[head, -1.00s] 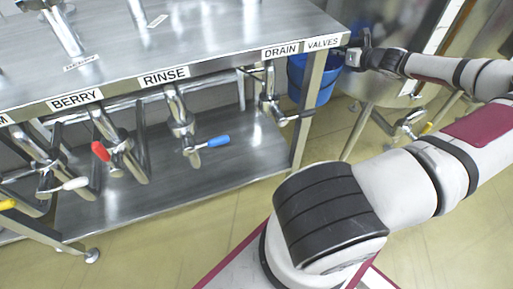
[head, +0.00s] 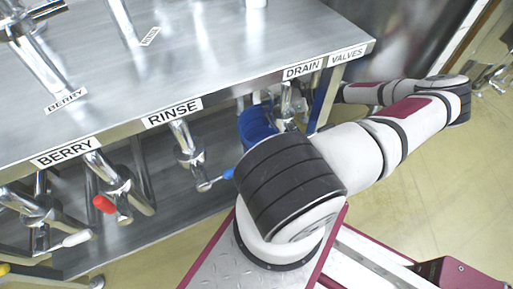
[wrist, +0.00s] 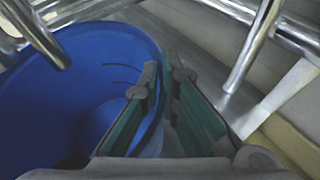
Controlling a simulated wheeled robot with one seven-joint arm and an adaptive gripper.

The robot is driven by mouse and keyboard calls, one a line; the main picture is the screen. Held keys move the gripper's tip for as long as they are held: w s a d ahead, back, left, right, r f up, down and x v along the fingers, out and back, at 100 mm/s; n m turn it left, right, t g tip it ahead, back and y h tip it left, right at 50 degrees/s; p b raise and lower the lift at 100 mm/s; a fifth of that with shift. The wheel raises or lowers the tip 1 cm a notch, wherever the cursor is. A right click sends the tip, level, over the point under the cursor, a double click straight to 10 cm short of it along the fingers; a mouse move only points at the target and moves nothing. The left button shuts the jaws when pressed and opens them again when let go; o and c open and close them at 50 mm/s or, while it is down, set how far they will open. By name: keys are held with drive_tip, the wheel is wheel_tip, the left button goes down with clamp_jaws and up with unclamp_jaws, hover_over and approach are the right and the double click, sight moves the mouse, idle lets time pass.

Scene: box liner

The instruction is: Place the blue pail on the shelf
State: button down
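The blue pail (head: 256,125) is under the right part of the metal table in the head view, partly hidden by the tabletop and my arm. In the wrist view the open mouth of the pail (wrist: 60,100) fills the left side. My gripper (wrist: 166,85) has one green-padded finger inside the pail and one outside, close together with the rim between them. In the head view my gripper is mostly hidden beside the table leg. The metal lower shelf (head: 165,212) runs under the table; I cannot tell whether the pail touches it.
The tabletop (head: 220,65) with BERRY, RINSE and DRAIN labels is above. Valves with red (head: 104,204), white (head: 76,239) and blue (head: 229,173) handles hang below its front edge. A table leg (head: 325,95) stands at the right. Pipes (wrist: 265,40) are close in the wrist view.

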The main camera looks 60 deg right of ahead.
sight(268, 115)
wheel_tip(268, 115, down, 5)
drive_tip(key=shift+w+a+b, duration=0.1)
drive_tip(key=shift+b, duration=0.75)
drive_tip(key=shift+f+b, duration=0.85)
drive_tip(key=shift+f, duration=1.4)
drive_tip(key=shift+f, duration=0.15)
drive_tip(key=c, duration=1.8)
unclamp_jaws()
